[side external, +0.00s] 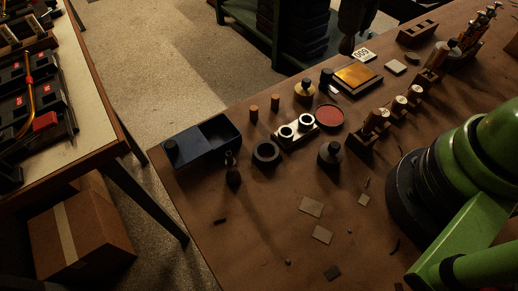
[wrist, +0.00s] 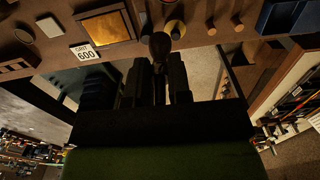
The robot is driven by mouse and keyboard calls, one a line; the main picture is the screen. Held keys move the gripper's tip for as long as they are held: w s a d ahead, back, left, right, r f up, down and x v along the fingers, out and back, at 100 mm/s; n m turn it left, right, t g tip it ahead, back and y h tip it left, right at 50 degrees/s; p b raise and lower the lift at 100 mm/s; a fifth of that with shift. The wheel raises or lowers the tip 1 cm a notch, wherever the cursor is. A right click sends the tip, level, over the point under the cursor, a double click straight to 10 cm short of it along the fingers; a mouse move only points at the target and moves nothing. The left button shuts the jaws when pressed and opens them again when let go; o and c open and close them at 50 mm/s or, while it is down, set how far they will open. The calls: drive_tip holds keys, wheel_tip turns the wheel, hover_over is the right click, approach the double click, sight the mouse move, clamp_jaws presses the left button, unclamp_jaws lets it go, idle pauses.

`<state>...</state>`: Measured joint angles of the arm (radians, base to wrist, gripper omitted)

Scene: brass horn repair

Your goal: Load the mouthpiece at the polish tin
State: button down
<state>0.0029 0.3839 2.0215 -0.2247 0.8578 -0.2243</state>
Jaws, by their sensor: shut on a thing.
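My gripper (wrist: 160,68) is shut on a dark, rounded piece (wrist: 160,43) that sticks out past its fingertips. It may be the mouthpiece, but it is too dark to be sure. In the side view my gripper (side external: 348,38) hangs at the far edge of the bench, near the number card, with the held piece dark at its lower end. A round, shallow tin with a red face (side external: 329,117), which looks like the polish tin, sits on the bench nearer the camera. My gripper is apart from it.
Close to the red tin are a pale two-hole block (side external: 296,130), a brass-knobbed pot (side external: 304,90) and a dark knobbed pot (side external: 330,154). A gold tray (side external: 357,76), number card (side external: 364,55), dark ring (side external: 266,154) and blue bin (side external: 220,131) also stand around. The front bench has scattered flat pieces.

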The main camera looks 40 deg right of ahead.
drive_tip(key=shift+a+f, duration=0.1)
idle(0.4)
drive_tip(key=shift+s+a+f+g+h, duration=0.1)
drive_tip(key=shift+a+f+g+h, duration=0.35)
drive_tip(key=shift+f, duration=1.55)
drive_tip(key=shift+s+a+f+g+h, duration=0.15)
drive_tip(key=shift+a+f+g, duration=0.5)
drive_tip(key=shift+f, duration=1.35)
drive_tip(key=shift+a+f+g+h, duration=0.4)
drive_tip(key=shift+f+g, duration=0.2)
drive_tip(key=shift+f, duration=1.4)
drive_tip(key=shift+f, duration=0.6)
wheel_tip(320, 180, up, 7)
